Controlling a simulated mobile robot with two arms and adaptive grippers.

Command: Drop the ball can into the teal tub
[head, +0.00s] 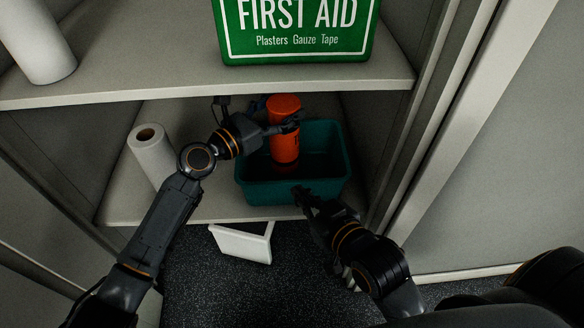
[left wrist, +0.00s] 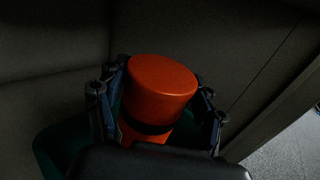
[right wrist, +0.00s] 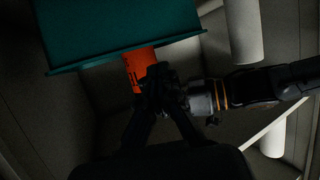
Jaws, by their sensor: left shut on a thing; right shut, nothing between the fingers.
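In the left wrist view the can's orange lid (left wrist: 162,78) sits between both fingers. My right gripper (head: 301,193) is shut and empty at the tub's front wall; contact cannot be told. The right wrist view shows the tub (right wrist: 110,30) and can (right wrist: 136,68).
The tub stands on the lower cupboard shelf (head: 190,208). A paper roll (head: 152,152) stands left of it, near my left arm. The upper shelf (head: 130,85) holds a green first aid box (head: 297,45) and another white roll (head: 38,40).

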